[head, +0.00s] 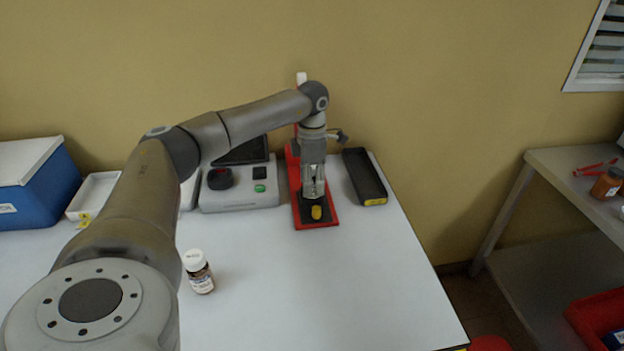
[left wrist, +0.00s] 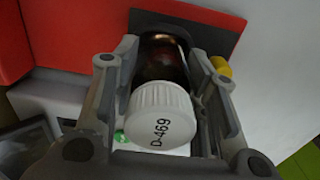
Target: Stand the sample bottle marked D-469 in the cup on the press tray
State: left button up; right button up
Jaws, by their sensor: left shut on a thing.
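My left gripper (head: 314,192) points down over the red press (head: 316,223) at the back of the table. In the left wrist view its fingers are shut on the sample bottle D-469 (left wrist: 160,118), a dark brown bottle with a white cap marked D-469. The cap faces the camera, and the bottle's far end is over or at a dark plate (left wrist: 215,38). A yellow part (head: 317,212) shows just in front of the fingertips. The cup is hidden behind bottle and gripper, so I cannot tell whether the bottle is in it. My right gripper is not in view.
Another brown bottle with a white cap (head: 200,272) stands on the white table (head: 330,290). A grey instrument (head: 238,198) is left of the press, a black tray (head: 364,176) right of it. The table's front right is clear.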

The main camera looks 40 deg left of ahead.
pick_arm(q)
jog(key=shift+f, duration=0.2)
jog(key=o, duration=1.1)
jog(key=shift+f, duration=0.1)
jog(key=shift+c, duration=0.2)
jog(key=shift+r, duration=0.5)
notch_tip(320, 180, up, 11)
jog(key=shift+f+b, duration=0.2)
jog(key=shift+b, duration=0.6)
jog(key=shift+r, duration=0.6)
